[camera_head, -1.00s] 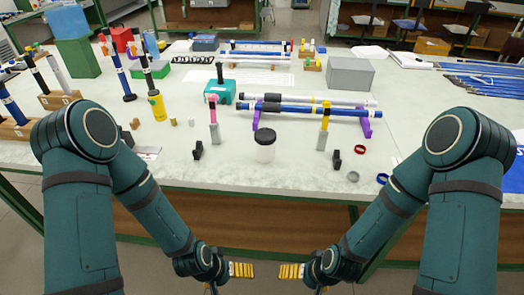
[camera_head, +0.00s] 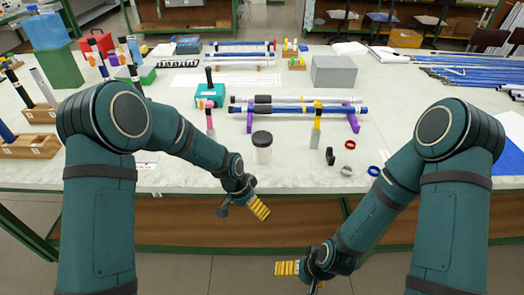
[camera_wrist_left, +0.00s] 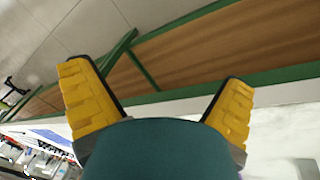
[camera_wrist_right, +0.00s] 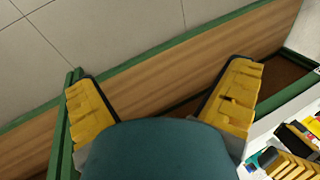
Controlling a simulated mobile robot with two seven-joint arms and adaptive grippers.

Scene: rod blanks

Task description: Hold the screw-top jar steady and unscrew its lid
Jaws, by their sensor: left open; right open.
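The screw-top jar (camera_head: 262,154) stands upright near the front edge of the table. Its body is clear or whitish and its black lid (camera_head: 262,138) is on top. My left gripper (camera_head: 261,210) is in front of the table edge, below the jar in the picture and apart from it. Its yellow fingers also show spread and empty in the left wrist view (camera_wrist_left: 165,105). My right gripper (camera_head: 283,268) is lower and farther from the table. Its yellow fingers show spread and empty in the right wrist view (camera_wrist_right: 165,105). Neither gripper touches the jar.
A yellow-topped clamp (camera_head: 316,130) and a black block (camera_head: 330,156) stand right of the jar. A pink-topped clamp (camera_head: 210,122) is left. Blue and white rods lie on purple supports (camera_head: 353,123) behind. Red, blue (camera_head: 374,171) and grey rings lie right. The table front edge (camera_head: 250,190) runs between grippers and jar.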

